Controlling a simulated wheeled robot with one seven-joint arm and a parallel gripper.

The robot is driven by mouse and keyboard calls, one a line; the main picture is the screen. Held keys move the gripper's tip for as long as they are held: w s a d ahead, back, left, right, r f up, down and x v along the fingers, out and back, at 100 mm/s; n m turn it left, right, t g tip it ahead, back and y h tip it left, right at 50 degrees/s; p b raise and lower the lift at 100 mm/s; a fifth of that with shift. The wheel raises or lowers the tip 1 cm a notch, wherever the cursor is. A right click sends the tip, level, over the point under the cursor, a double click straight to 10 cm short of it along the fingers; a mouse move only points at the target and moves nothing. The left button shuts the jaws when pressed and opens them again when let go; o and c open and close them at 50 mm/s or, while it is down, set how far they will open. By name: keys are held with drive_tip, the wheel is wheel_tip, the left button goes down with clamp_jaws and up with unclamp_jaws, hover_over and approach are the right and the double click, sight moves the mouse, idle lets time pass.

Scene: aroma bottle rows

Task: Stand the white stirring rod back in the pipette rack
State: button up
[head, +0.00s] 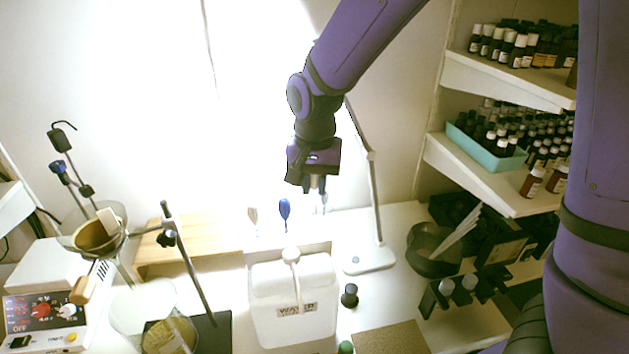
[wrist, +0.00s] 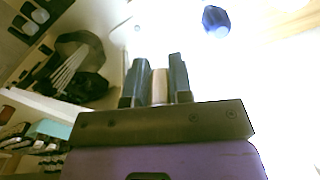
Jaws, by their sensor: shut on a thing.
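My gripper (head: 315,187) hangs above the back of the bench, pointing down. In the wrist view its two dark fingers (wrist: 158,80) are shut on a pale, narrow piece (wrist: 159,87), which fits the white stirring rod. Most of its length is hard to see against the bright wall. A blue-bulbed pipette (head: 285,212) stands left of my gripper and lower, and its blue bulb (wrist: 215,21) shows at the wrist view's top right. A pale pipette (head: 253,216) stands further left. The rack under them is washed out and partly hidden behind the white water container.
The white water container (head: 293,300) stands in front. A lamp stand (head: 374,205) rises close on the right. A clamp stand (head: 187,262) and glassware are at left. A dark bowl (head: 433,250) and shelves of bottles (head: 518,185) are at right.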

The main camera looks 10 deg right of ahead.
drive_tip(key=shift+f, duration=2.35)
drive_tip(key=o, duration=0.9)
drive_tip(key=shift+r, duration=2.55)
drive_tip(key=shift+r, duration=0.1)
drive_tip(key=shift+r, duration=2.4)
